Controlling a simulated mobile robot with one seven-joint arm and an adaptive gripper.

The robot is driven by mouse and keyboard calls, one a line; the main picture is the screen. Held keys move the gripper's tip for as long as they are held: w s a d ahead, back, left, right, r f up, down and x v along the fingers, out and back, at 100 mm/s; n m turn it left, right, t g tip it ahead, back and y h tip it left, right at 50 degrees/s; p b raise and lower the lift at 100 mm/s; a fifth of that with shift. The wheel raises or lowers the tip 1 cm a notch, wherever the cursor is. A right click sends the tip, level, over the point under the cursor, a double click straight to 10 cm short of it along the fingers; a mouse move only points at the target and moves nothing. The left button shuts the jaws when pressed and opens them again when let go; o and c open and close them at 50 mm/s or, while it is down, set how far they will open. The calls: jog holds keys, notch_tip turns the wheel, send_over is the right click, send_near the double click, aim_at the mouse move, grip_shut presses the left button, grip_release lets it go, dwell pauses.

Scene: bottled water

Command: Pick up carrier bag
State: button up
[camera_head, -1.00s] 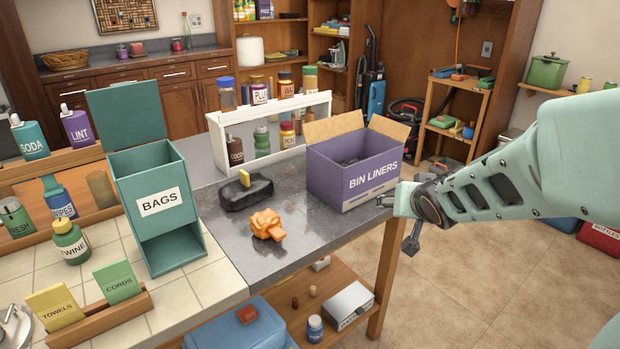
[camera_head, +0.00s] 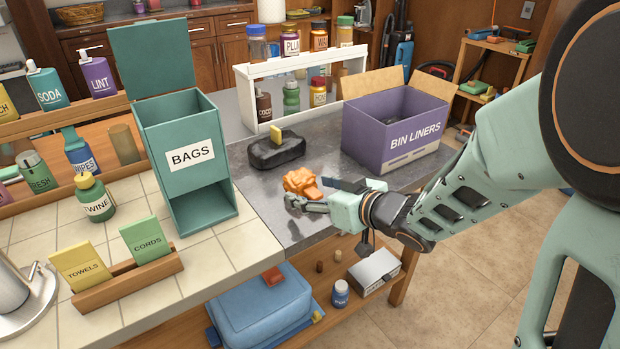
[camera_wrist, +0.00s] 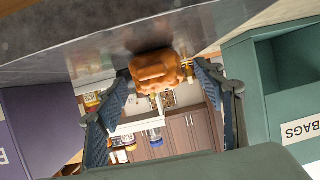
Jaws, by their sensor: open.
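The carrier bag (camera_head: 301,182) is a crumpled orange bundle lying on the dark grey counter (camera_head: 262,208), in front of a black bundle. My gripper (camera_head: 318,194) is open, low over the counter, just right of the bag. One finger reaches along the bag's near side. In the wrist view, which is upside down, the orange bag (camera_wrist: 156,70) shows between the tips of my two spread fingers. I cannot tell whether either finger touches it.
A black bundle with a yellow tag (camera_head: 275,150) lies behind the bag. The teal BAGS dispenser (camera_head: 180,130) stands to the left. The purple BIN LINERS box (camera_head: 396,130) stands at the right rear. A white rack (camera_head: 245,98) with jars is at the back.

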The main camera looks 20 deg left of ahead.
aim_at(308, 188)
jog(key=b+x, duration=0.1)
jog(key=x, duration=0.3)
jog(key=shift+w+f+b, duration=0.25)
jog(key=shift+f+b, duration=0.05)
jog(key=shift+b, duration=0.05)
jog(key=shift+w+a+f, duration=0.1)
jog(key=shift+w+a, duration=0.25)
jog(key=c, duration=1)
jog(key=shift+c, duration=0.2)
